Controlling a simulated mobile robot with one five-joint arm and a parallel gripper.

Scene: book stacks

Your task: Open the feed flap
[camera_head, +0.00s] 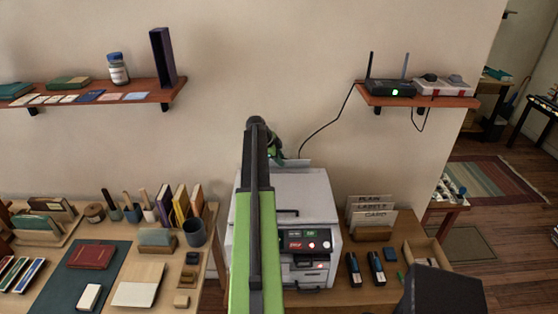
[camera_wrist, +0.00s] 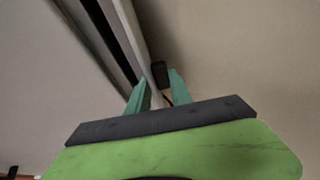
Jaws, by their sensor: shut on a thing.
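The printer (camera_head: 310,190) is a pale grey box on the right-hand table, with a small lit panel on its front. A thin light flap (camera_head: 298,162) shows at its back top edge, partly hidden by my arm. My gripper (camera_head: 275,151) is at the flap's left part, mostly hidden behind my arm. In the wrist view, the two teal fingers of my gripper (camera_wrist: 160,88) are close together around a small dark tab (camera_wrist: 160,73) beside a long pale edge. The gripper is shut on the flap, seemingly at this tab; the exact contact is hard to see.
A wall shelf (camera_head: 420,101) with a router (camera_head: 391,89) is at upper right, its cable hanging toward the printer. Card holders (camera_head: 372,217) stand right of the printer. The left table (camera_head: 205,245) holds books and cups. Wall stands close behind the printer.

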